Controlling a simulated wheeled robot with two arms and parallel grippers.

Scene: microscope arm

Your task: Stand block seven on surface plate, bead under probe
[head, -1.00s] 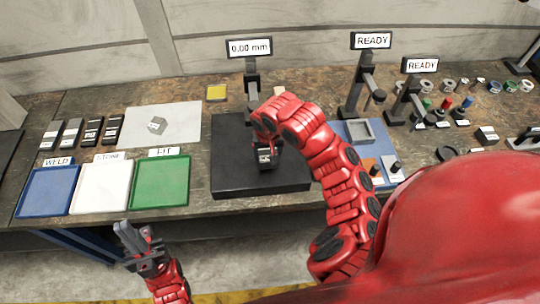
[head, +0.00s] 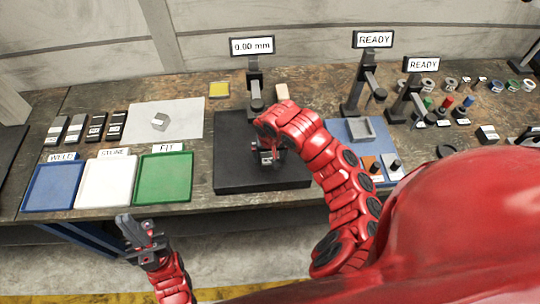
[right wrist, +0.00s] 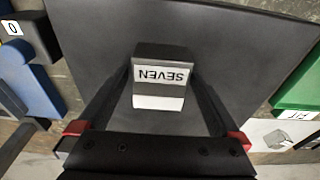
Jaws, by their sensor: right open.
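Block seven (right wrist: 160,78), a grey block with a white label reading SEVEN, is on the black surface plate (right wrist: 95,35). It shows small in the head view (head: 267,157), partly covered by my right gripper. My right gripper (right wrist: 160,95) is open, with one finger on each side of the block; I cannot tell whether they touch it. The bead cannot be made out. The probe stand (head: 254,85) with a 0.00 mm display rises behind the plate (head: 235,178); the block is in front of it. My left gripper (head: 126,222) is off the table's front edge, apparently empty.
Blue (head: 52,187), white (head: 106,182) and green (head: 163,178) trays line the front left. A grey block (head: 160,121) lies on a pale sheet (head: 185,112). A blue board (head: 345,132) and two READY stands are at the right. The plate's left part is clear.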

